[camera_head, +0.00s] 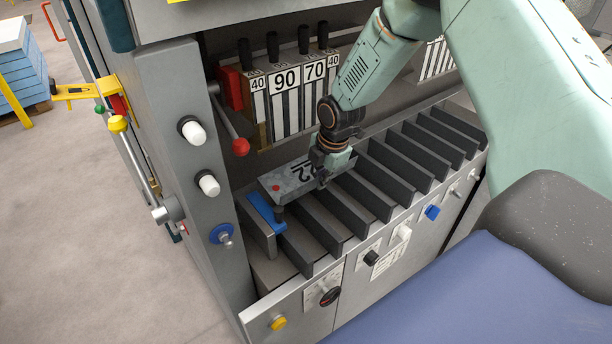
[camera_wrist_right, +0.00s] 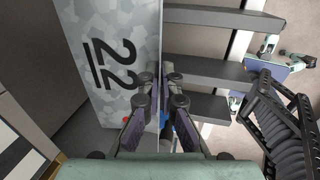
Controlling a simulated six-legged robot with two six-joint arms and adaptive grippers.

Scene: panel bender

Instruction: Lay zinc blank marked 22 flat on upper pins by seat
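The zinc blank (camera_head: 290,181) is a mottled grey plate with a black underlined 22 and a red dot. It lies about level over the left end of the dark slats; I cannot tell whether it touches them. In the right wrist view the blank (camera_wrist_right: 112,50) fills the left side. My right gripper (camera_head: 324,172) is at its right end in the head view. In the right wrist view the fingers (camera_wrist_right: 160,78) are close together at the blank's long edge and look shut on it. I cannot make out the upper pins clearly. My left gripper is not in view.
A blue bracket (camera_head: 264,211) stands just below the blank. A row of dark upright slats (camera_head: 357,196) runs right. Tools marked 90 and 70 (camera_head: 300,88) stand behind, with a red-knobbed lever (camera_head: 233,134) at left. A blue seat (camera_head: 475,290) is at lower right.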

